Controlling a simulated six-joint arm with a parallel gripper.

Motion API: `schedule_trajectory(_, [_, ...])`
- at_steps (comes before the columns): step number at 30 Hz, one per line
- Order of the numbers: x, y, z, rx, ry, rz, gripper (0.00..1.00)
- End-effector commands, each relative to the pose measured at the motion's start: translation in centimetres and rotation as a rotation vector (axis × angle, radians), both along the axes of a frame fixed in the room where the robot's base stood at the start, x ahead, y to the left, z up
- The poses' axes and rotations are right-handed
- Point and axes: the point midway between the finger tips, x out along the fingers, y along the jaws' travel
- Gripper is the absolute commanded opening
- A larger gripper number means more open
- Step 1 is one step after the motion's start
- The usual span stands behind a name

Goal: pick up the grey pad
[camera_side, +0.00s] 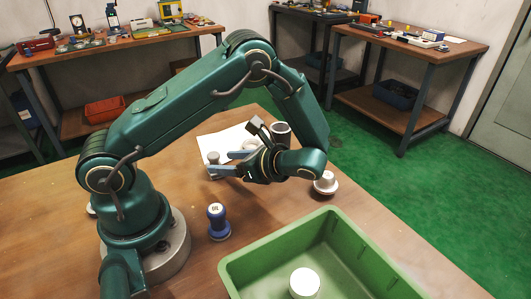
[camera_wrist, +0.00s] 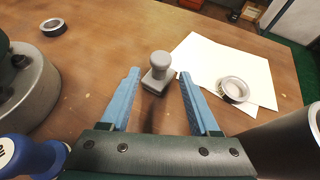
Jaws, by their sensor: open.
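The grey pad (camera_wrist: 157,72) has a square base with a round-topped knob and stands upright on the wooden table. In the side view the grey pad (camera_side: 213,158) shows at the left of the white paper, close to my fingertips. My gripper (camera_wrist: 158,76) is open, with its two blue fingers either side of the pad in the wrist view. Clear gaps show on both sides of the pad. In the side view my gripper (camera_side: 212,172) is low over the table; I cannot tell whether its tips are level with the pad.
A metal ring (camera_wrist: 234,89) lies on white paper (camera_wrist: 245,62), right of the pad. A dark cylinder (camera_side: 281,133) stands beyond my wrist. A blue oil bottle (camera_side: 217,221), a pale knobbed piece (camera_side: 326,182) and a green bin (camera_side: 345,222) are nearer. A dark ring (camera_wrist: 53,27) lies far left.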

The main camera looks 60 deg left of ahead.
Motion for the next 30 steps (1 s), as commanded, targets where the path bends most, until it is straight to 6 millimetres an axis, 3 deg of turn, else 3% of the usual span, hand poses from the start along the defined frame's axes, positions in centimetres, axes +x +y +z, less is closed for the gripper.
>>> schedule_trajectory(7, [-1.1, 2.3, -1.2, -0.002, 0.002, 0.003, 0.62])
schedule_trajectory(17, [-1.2, 2.7, -1.4, -0.003, 0.000, 0.002, 0.62])
schedule_trajectory(21, [-1.2, 2.7, -1.4, -0.003, 0.000, 0.002, 0.09])
schedule_trajectory(22, [-1.2, 2.7, -1.4, -0.003, 0.000, 0.002, 0.00])
schedule_trajectory(30, [-1.2, 2.7, -1.4, -0.002, -0.001, 0.002, 0.00])
